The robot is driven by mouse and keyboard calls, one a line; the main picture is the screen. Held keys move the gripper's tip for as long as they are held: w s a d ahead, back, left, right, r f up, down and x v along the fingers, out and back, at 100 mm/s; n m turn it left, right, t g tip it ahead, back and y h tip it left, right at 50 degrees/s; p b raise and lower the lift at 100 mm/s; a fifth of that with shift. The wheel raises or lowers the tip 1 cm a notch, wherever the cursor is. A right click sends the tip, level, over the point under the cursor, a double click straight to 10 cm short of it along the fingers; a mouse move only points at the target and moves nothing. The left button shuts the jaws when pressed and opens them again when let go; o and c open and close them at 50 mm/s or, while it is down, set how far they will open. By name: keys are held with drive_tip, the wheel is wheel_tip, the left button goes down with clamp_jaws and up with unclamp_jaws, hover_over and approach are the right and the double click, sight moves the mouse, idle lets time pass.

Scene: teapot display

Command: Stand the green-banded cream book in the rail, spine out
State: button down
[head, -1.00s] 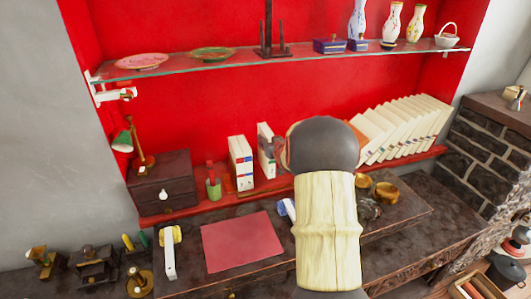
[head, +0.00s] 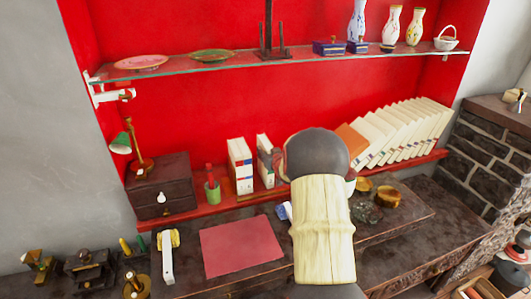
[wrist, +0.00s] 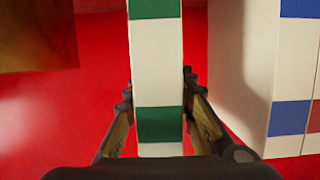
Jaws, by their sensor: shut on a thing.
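The green-banded cream book (wrist: 156,62) stands upright in the middle of the wrist view, with a green band at the top and another lower down. My gripper (wrist: 157,88) is shut on it, one dark finger along each side. The banded face is towards the camera. In the head view my arm covers the gripper and held book, so their exact place along the shelf cannot be told. Upright cream books (head: 240,166) stand on the red ledge left of my arm. I cannot clearly single out the rail.
In the wrist view, a white book with blue bands (wrist: 291,70) stands close on the right, and a brown panel (wrist: 38,36) is at upper left. In the head view, leaning cream books (head: 405,132) fill the ledge's right. A glass shelf (head: 290,60) runs above.

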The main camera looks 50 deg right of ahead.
drive_tip(key=c, duration=1.5)
unclamp_jaws()
